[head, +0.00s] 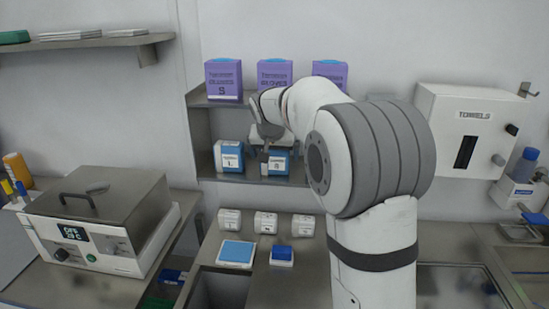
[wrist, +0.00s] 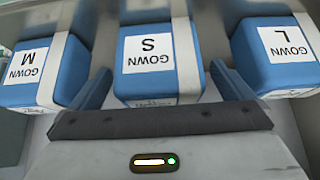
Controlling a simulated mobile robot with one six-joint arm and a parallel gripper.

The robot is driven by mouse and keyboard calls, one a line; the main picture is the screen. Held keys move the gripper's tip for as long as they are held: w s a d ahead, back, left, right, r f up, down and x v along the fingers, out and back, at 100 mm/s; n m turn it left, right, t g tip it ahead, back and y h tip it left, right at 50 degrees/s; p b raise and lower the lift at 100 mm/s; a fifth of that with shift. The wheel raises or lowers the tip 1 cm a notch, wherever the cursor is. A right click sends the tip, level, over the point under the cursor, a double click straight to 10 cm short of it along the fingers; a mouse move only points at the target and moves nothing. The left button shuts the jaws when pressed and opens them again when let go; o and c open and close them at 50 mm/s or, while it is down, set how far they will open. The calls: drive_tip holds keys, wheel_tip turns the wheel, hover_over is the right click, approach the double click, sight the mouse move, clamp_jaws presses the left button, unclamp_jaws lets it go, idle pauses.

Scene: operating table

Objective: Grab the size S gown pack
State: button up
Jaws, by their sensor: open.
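The size S gown pack (wrist: 160,60) is a blue pack with a white label, in the middle of the wrist view. It also shows on the lower wall shelf in the head view (head: 283,163), partly behind my gripper (head: 265,143). In the wrist view my gripper (wrist: 163,85) is open, one finger on each side of the S pack's near end. I cannot tell whether the fingers touch it. The size M gown pack (wrist: 38,65) is on the left and the size L gown pack (wrist: 275,50) on the right there.
In the head view the L pack (head: 229,157) stands left of the S pack; my arm hides the M pack. Purple boxes (head: 223,80) stand on the shelf above. Small white packs (head: 265,222) lie on the counter below. A towel dispenser (head: 470,130) hangs at right.

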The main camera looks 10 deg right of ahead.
drive_tip(key=shift+x, duration=1.1)
drive_tip(key=c, duration=1.1)
